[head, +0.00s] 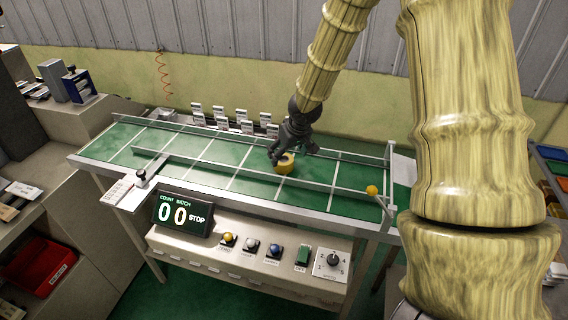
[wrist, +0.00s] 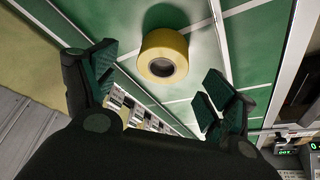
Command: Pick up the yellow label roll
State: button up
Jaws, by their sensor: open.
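The yellow label roll (head: 285,165) stands on the green table top, right of the middle of the head view. In the wrist view the yellow label roll (wrist: 163,55) shows its round face with a dark centre hole. My gripper (head: 293,148) is right at the roll in the head view, its fingers partly over it. In the wrist view my gripper (wrist: 155,82) is open, one finger on each side of the picture, with the roll ahead between and beyond the fingertips. I see no finger touching the roll there.
Clear rails run along the green table (head: 240,187), which has white lines. Several white cards (head: 222,121) stand along its back edge. A small orange ball (head: 372,190) is at the right end. A counter display (head: 182,213) and a button panel (head: 262,250) are at the front.

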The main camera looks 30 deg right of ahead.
aim_at(284, 159)
jog(key=shift+x, duration=1.1)
jog(key=shift+p+x, duration=0.35)
jog(key=shift+x, duration=0.75)
jog(key=shift+w+a+f, duration=0.1)
jog(key=shift+w+f, duration=0.1)
jog(key=shift+f, duration=0.1)
jog(key=shift+s+r, duration=0.1)
jog(key=shift+c, duration=0.8)
jog(key=c, duration=0.9)
